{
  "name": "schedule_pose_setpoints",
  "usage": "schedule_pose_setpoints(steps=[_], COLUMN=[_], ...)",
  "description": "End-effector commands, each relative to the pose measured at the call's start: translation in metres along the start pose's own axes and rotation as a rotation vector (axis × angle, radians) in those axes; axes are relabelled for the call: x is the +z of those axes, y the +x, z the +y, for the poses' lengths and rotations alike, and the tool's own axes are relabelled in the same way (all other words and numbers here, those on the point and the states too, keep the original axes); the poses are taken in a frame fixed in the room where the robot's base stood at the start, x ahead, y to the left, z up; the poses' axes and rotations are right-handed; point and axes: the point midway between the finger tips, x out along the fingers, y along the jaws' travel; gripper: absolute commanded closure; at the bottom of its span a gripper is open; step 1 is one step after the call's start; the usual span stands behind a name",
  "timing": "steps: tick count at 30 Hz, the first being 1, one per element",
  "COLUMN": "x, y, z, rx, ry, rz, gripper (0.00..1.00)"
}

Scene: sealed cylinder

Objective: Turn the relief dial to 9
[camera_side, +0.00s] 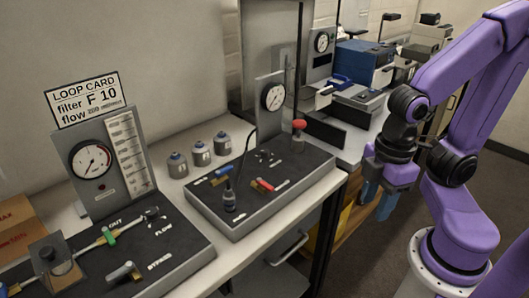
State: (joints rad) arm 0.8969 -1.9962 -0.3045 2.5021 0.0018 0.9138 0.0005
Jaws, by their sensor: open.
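No label reading relief can be made out, so I cannot tell which part is the relief dial. The middle black panel (270,208) carries a red-topped knob (299,125) on a post at its back right, a red lever (265,185), a blue lever (222,171) and a small dark bottle-like part (229,197). A round gauge (273,96) stands on an upright plate behind it. My gripper (378,202) has blue fingers pointing down. It is open, empty and to the right of the bench, apart from every panel.
The left panel (180,250) has a gauge (91,160), a green-handled valve (109,235) and a grey lever (124,272). A loop card (85,98) stands above it. Several small grey canisters (201,153) stand between the panels. A blue box (364,62) and other equipment stand farther back.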

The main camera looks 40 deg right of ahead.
Motion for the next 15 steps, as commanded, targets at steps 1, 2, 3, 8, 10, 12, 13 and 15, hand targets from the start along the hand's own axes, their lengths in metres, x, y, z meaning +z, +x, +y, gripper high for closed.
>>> schedule_pose_setpoints(steps=[1, 2, 3, 8, 10, 12, 13, 15], x=[0.000, -0.001, -0.003, -0.027, -0.045, -0.064, -0.071, -0.088], y=[0.000, 0.000, -0.001, -0.011, -0.018, -0.025, -0.028, -0.034], z=[0.000, 0.000, 0.002, 0.018, 0.033, 0.052, 0.060, 0.081], rx=[0.000, 0.000, 0.000, 0.002, 0.004, 0.005, 0.005, 0.006], ry=[0.000, 0.000, -0.002, -0.030, -0.054, -0.084, -0.096, -0.127], rz=[0.000, 0.000, 0.000, -0.001, -0.003, -0.006, -0.007, -0.009], gripper=[0.45, 0.45, 0.45, 0.45, 0.45, 0.45, 0.45, 0.45])
